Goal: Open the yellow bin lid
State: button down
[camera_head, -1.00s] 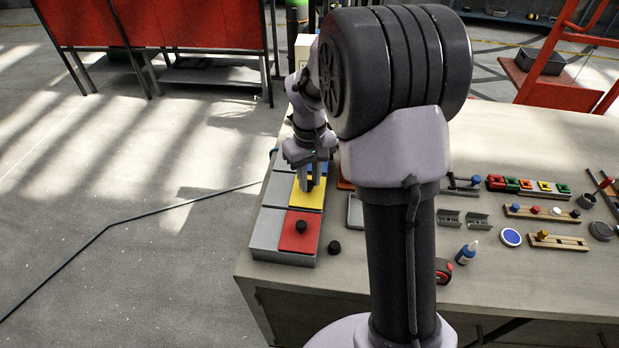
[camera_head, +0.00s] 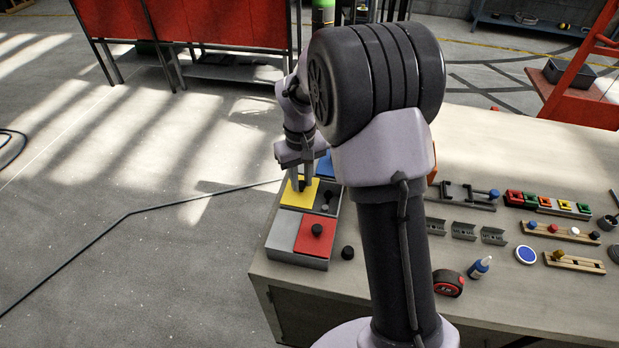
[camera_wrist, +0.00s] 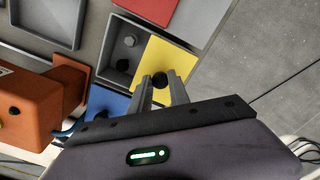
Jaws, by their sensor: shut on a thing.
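The yellow lid (camera_head: 297,200) lies on the bin box, shifted to its left side. It also shows in the wrist view (camera_wrist: 168,58). My gripper (camera_head: 299,186) reaches down onto it. In the wrist view my gripper's fingers (camera_wrist: 160,82) stand either side of the lid's dark knob (camera_wrist: 159,80), shut on it. Beside the lid, the uncovered bin (camera_head: 327,199) shows small dark parts; in the wrist view a grey bolt (camera_wrist: 129,40) lies in this bin (camera_wrist: 110,72).
The red lid (camera_head: 304,240) with a black knob covers the near bin, and the blue lid (camera_head: 325,168) the far one. A black knob-like piece (camera_head: 347,253) lies on the bench by the box. An orange device (camera_wrist: 35,108) stands close to the bins.

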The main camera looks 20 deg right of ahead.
aim_at(302, 184)
jog(key=c, duration=1.2)
grip_release()
notch_tip(302, 184, up, 18)
jog(key=p, duration=0.5)
jog(key=shift+f, duration=0.25)
jog(key=s+a+f+m+t+b, duration=0.1)
jog(key=s+a+f+t+b, duration=0.1)
jog(key=s, duration=0.6)
jog(key=s+a+f+m+t+y+b, duration=0.1)
jog(key=s+a+f+m+t+b, duration=0.1)
jog(key=s+b, duration=0.3)
jog(key=s+a+f+m+t+y+b, duration=0.1)
jog(key=s+a+b, duration=0.3)
jog(key=s, duration=0.8)
jog(key=shift+s+a+f+m+t, duration=0.15)
jog(key=shift+s+f+m+t, duration=0.25)
jog(key=shift+m, duration=0.3)
